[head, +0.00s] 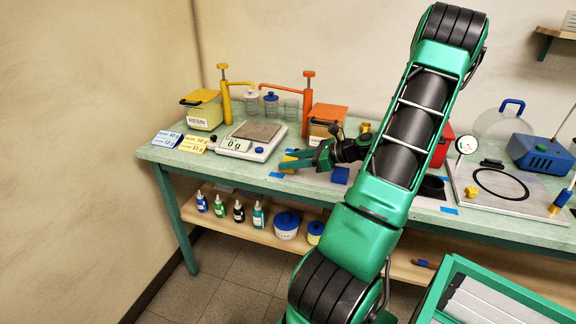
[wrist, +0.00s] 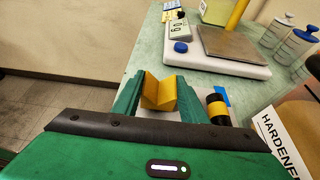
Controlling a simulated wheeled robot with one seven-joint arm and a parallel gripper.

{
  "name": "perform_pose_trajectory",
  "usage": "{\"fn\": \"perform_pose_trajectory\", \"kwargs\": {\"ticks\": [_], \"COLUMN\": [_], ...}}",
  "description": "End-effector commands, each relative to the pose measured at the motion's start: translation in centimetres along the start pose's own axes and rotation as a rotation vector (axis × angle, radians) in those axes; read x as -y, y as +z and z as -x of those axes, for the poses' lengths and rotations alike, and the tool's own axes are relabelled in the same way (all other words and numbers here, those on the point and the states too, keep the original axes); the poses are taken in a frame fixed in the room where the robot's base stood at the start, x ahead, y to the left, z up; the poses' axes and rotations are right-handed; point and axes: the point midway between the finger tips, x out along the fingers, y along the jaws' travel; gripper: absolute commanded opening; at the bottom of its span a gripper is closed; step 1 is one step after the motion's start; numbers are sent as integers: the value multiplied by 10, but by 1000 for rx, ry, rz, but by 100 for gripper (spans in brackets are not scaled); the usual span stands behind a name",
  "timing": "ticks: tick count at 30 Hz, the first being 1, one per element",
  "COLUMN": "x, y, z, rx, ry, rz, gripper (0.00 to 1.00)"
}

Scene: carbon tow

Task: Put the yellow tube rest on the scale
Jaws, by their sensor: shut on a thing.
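The yellow tube rest (wrist: 160,92) is a small block with a V-shaped notch. It sits between the two green fingers of my gripper (wrist: 158,98), which is shut on it. In the head view my gripper (head: 293,160) is low over the front of the bench, right of the scale, and mostly hides the tube rest. I cannot tell whether the rest touches the bench. The scale (head: 254,140) is white with a bare square metal plate, and its display reads 0 g. In the wrist view the scale (wrist: 250,68) lies ahead and to the right of the tube rest.
A yellow resin dispenser (head: 203,110) and an orange hardener dispenser (head: 325,120) stand behind the scale, with jars between them. Price-like cards (head: 193,144) stand left of it. A blue block (head: 340,175) lies right of my gripper. A black-and-yellow cylinder (wrist: 217,106) is beside my right finger.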

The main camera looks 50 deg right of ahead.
Motion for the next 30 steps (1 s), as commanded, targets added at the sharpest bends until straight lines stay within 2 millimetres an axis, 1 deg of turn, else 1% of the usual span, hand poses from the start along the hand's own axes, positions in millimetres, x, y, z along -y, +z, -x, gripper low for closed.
{"fn": "perform_pose_trajectory", "kwargs": {"ticks": [5, 6, 12, 18, 21, 24, 30], "x": [1, 0, -40, -74, -87, -95, -105], "y": [22, 30, 60, 85, 95, 102, 110], "z": [9, 12, 6, 0, -2, -3, -4], "rx": [-2, -2, -2, -2, -1, -1, -1], "ry": [-2, -2, 1, 0, 1, -1, -1], "rz": [5, 7, 2, 3, 2, 2, 1], "gripper": [13, 13, 13, 13, 13, 13, 13]}}
